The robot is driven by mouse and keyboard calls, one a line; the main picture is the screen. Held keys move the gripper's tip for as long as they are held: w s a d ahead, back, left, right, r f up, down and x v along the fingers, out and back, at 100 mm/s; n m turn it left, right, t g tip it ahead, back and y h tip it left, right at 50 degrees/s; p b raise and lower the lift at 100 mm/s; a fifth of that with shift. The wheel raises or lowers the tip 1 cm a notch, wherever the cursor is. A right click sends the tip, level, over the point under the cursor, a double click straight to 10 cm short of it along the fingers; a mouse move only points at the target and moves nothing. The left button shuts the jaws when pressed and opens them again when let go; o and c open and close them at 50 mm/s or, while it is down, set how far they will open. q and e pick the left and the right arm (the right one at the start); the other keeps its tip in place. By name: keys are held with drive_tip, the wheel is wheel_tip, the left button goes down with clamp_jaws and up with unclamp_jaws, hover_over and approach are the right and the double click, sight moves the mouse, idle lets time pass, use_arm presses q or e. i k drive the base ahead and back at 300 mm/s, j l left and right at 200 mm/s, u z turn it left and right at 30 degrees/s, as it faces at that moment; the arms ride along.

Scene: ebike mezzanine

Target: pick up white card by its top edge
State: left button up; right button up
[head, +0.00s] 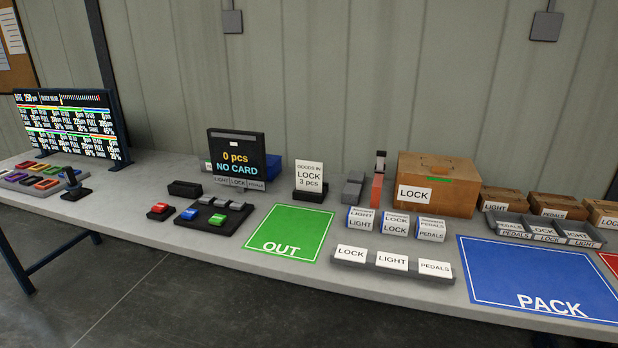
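A white card (309,178) reading "GOODS IN LOCK 3 pcs" stands upright in a low black holder (313,196) behind the green OUT mat. Its top edge is free and nothing touches it. More white cards, reading LOCK (351,254), LIGHT (392,262) and PEDALS (435,268), lean in a grey tray (363,267) at the table's front. Neither of my grippers is in view.
A dark screen (237,155) reading "0 pcs NO CARD" stands left of the card holder. Grey blocks (352,188) and a cardboard box (437,180) stand to its right. The green OUT mat (289,232) and blue PACK mat (530,277) are bare.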

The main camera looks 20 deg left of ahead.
sight(309, 174)
drive_tip(key=i+j+u, duration=0.75)
drive_tip(key=i+u, duration=0.25)
